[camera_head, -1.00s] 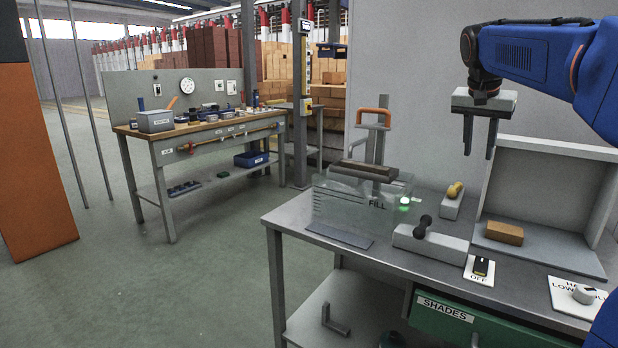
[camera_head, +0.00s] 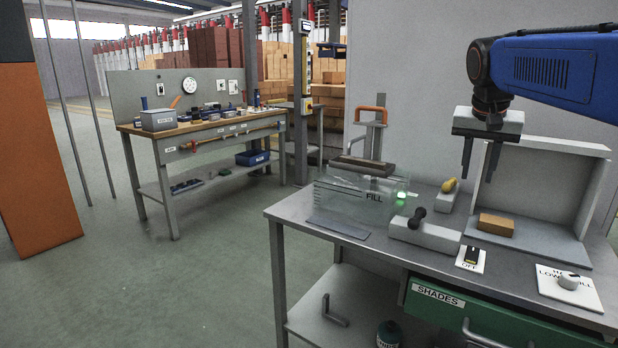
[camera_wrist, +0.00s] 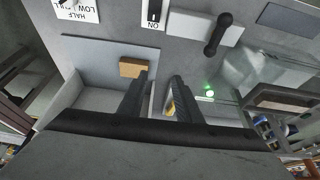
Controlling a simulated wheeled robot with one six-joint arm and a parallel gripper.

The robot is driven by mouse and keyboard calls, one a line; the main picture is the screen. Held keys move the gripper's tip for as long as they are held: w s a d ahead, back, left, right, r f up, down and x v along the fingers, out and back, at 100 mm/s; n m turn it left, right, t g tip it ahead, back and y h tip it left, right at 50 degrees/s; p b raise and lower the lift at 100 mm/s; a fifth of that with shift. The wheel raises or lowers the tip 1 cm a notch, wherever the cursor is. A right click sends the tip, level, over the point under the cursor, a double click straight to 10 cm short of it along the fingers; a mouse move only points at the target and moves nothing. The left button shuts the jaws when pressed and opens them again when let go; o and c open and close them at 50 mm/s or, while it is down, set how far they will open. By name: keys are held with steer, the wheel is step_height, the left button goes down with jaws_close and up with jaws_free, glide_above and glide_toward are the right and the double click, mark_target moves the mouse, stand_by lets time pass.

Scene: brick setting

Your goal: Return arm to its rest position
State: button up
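My gripper (camera_head: 478,178) hangs from the blue arm above the grey metal bench (camera_head: 292,212), fingers pointing down. Its two fingers are apart with nothing between them; the wrist view (camera_wrist: 160,78) shows the same gap. The gripper is in the air, in front of the open grey booth (camera_head: 560,150). A tan brick (camera_head: 496,225) lies on the booth floor, below the gripper and apart from it. The brick also shows in the wrist view (camera_wrist: 131,68).
A clear tank (camera_head: 335,200) marked FILL stands left, with an orange-handled press (camera_head: 370,112) behind. A black-knobbed lever block (camera_head: 425,234), a yellow-knobbed block (camera_head: 446,196), a switch plate (camera_head: 470,259) and a dial plate (camera_head: 570,290) occupy the bench. Open floor lies left.

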steer(key=s+a+f+n+y, duration=0.1)
steer(key=s+a+f+n, duration=0.2)
steer(key=s+f, duration=1)
steer(key=s+a+f+n+t+y, duration=0.1)
steer(key=s+a+f+n, duration=0.2)
steer(key=s+a+f, duration=0.4)
steer(key=s+f, duration=0.5)
steer(key=s, duration=0.3)
steer(key=shift+f+n, duration=0.3)
steer(key=shift+f, duration=0.05)
